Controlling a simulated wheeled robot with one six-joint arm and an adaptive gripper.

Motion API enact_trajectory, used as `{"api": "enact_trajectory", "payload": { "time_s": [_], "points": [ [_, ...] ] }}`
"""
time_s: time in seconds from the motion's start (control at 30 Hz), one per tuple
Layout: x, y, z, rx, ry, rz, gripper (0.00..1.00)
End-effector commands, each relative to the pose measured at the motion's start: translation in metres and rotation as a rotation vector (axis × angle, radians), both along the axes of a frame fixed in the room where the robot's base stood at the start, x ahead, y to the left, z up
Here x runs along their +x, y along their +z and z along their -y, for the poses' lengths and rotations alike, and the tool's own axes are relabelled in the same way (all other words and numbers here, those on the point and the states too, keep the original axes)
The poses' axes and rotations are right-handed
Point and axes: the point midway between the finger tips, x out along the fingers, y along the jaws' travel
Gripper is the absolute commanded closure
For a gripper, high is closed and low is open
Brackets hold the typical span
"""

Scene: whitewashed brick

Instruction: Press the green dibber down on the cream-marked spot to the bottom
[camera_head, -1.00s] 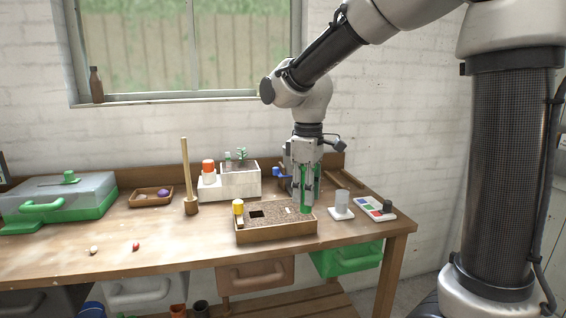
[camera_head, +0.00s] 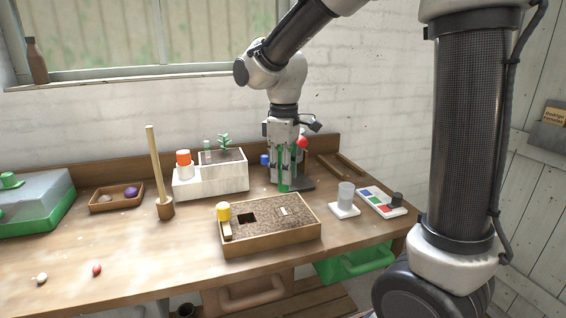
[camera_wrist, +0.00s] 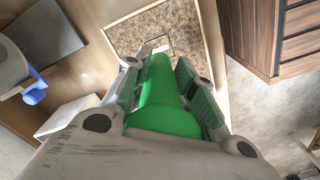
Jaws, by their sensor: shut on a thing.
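My gripper (camera_head: 284,170) is shut on the green dibber (camera_head: 284,182), which hangs upright with its lower end just behind the back edge of the soil tray (camera_head: 270,246) in the head view. In the wrist view the dibber (camera_wrist: 168,100) lies between the two finger pads. The tray is a wooden box filled with brown soil. A small cream mark (camera_head: 285,211) lies on the soil, right of a dark square hole (camera_head: 246,218). The dibber looks apart from the soil; its exact height is hard to tell. Its tip is unclear in the wrist view.
A yellow-topped piece (camera_head: 223,212) stands at the tray's left end. A white planter (camera_head: 212,184) is behind left. A clear cup (camera_head: 346,195) and a coloured-square panel (camera_head: 381,201) stand right. A dark-based stand (camera_head: 303,184) with a red knob is behind my gripper.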

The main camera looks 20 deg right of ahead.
Motion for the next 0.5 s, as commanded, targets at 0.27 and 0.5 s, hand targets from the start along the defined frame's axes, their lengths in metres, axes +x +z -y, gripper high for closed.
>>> {"api": "enact_trajectory", "payload": {
  "time_s": [0.27,0.5],
  "points": [
    [0.000,-0.031,0.000,-0.001,0.000,-0.002,1.00],
    [0.000,-0.052,0.000,-0.001,0.000,-0.002,1.00]
  ]
}}
